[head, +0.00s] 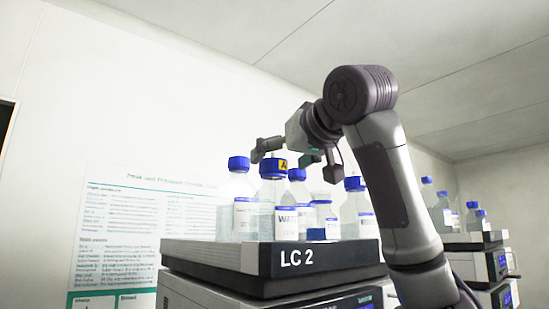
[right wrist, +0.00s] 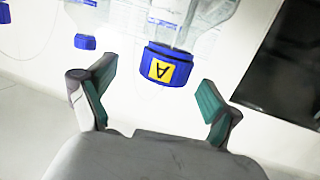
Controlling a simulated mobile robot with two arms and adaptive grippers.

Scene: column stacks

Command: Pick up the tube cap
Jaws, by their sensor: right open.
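Several clear bottles with blue caps stand on the tray of the LC 2 unit. One blue cap (head: 268,170) bears a yellow label with a black A and sits on its bottle (head: 270,195); no other cap in view has such a label. This cap (right wrist: 166,66) shows upside down in the right wrist view. My right gripper (head: 297,160) is open and empty at cap height. In the right wrist view its green-padded fingers (right wrist: 158,80) stand apart on either side, with the cap just beyond the fingertips. No contact shows. My left gripper is not in view.
The tray's dark front edge (head: 310,258) reads LC 2. Neighbouring capped bottles (head: 238,190) and (head: 356,205) stand close to the labelled one. More bottles (head: 440,210) stand on a unit at the right.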

